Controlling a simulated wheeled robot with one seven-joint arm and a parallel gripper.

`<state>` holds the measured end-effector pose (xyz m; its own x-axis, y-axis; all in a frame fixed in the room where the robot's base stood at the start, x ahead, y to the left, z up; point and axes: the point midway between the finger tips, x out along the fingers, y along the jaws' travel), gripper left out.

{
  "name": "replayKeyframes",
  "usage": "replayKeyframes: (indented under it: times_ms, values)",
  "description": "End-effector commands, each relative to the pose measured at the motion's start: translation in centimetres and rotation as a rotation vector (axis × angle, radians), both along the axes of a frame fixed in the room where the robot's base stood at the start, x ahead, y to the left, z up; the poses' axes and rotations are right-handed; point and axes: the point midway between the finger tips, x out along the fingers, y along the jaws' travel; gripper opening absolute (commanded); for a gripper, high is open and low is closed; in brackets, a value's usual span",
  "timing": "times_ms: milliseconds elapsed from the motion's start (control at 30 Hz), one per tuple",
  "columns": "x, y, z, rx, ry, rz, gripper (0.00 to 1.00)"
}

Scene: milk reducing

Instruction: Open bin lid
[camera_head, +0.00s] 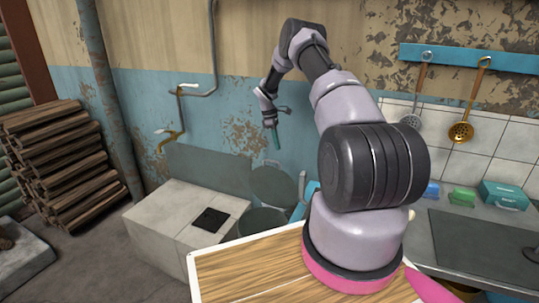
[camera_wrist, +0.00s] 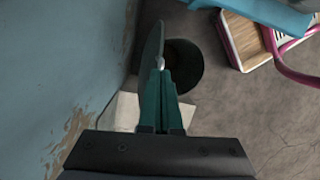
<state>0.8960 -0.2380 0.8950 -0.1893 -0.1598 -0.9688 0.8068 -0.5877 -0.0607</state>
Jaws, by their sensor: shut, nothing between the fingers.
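The grey-green bin (camera_head: 262,222) stands on the floor between the pale stove block and the counter, partly hidden by my wooden top. Its round lid (camera_head: 274,187) stands raised at the wall side, tilted up from the rim. In the wrist view the lid (camera_wrist: 152,42) shows nearly edge-on, and the bin's dark opening (camera_wrist: 188,62) is uncovered beside it. My gripper (camera_head: 276,150) points down above the lid, apart from it in the head view. In the wrist view my gripper (camera_wrist: 160,68) has its teal fingers together and empty; whether the tips touch the lid is unclear.
The stove block (camera_head: 185,222) is left of the bin, the blue wall (camera_head: 235,100) behind it. A counter (camera_head: 470,250) with small boxes and hanging ladles is at right. Stacked firewood (camera_head: 60,160) is far left. Bare floor lies beside the bin.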

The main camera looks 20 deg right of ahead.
Motion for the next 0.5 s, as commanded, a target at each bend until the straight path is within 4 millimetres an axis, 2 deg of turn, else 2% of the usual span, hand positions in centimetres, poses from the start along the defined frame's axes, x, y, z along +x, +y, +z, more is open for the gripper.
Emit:
replayKeyframes:
  times_ms: [100, 233, 367, 500]
  values:
    - [-1.7, 0.6, -0.1, -0.242, 0.002, 0.253, 0.0]
    - [-2.4, 2.1, 0.8, -0.437, -0.038, 0.564, 0.0]
    - [-3.4, 5.4, 1.4, -0.533, -0.082, 0.892, 0.0]
    - [-5.7, 9.2, 1.3, -0.54, -0.104, 1.181, 0.0]
